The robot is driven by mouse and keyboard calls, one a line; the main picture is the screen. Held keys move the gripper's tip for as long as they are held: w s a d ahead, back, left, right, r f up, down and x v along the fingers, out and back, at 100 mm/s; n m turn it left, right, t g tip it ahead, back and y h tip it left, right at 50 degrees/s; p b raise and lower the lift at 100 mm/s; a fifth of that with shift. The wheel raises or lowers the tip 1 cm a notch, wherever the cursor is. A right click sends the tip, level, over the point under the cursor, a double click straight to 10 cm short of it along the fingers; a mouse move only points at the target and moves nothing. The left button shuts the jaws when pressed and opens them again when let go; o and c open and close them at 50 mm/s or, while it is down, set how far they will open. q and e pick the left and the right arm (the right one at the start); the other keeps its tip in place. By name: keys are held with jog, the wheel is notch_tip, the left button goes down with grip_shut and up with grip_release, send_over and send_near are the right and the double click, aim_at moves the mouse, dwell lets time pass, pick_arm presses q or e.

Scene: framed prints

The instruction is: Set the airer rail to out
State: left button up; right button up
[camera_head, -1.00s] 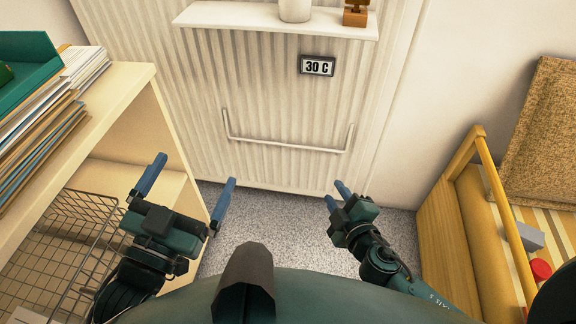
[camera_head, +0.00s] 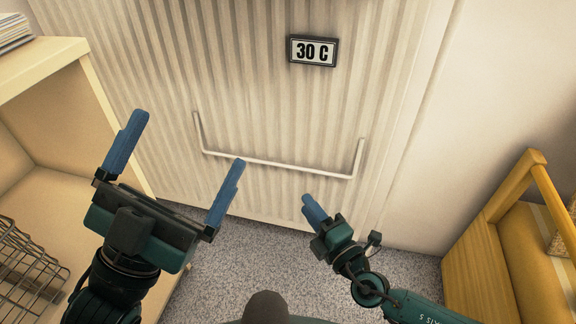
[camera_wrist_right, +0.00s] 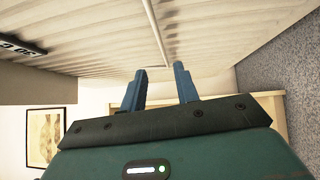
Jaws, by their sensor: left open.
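The airer rail (camera_head: 280,166) is a thin white U-shaped bar on the front of a ribbed white radiator (camera_head: 260,110). Its two side arms run up to the panel and its crossbar hangs low. My left gripper (camera_head: 188,140) is open and empty. Its right finger overlaps the left part of the rail in the head view; contact cannot be told. My right gripper (camera_head: 305,197) is below the rail's right half. In the right wrist view its two fingers (camera_wrist_right: 159,69) stand apart with nothing between them, and a thin white bar (camera_wrist_right: 154,30) runs beyond them.
A "30 C" sign (camera_head: 313,51) is on the radiator above the rail. A cream shelf unit (camera_head: 50,50) with a wire basket (camera_head: 25,270) stands close at left. A yellow wooden bench (camera_head: 480,255) stands at right. Grey carpet (camera_head: 240,255) lies below.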

jog(key=b+x, duration=0.1)
jog(key=x, duration=1.2)
jog(key=shift+a+f, duration=0.1)
grip_shut()
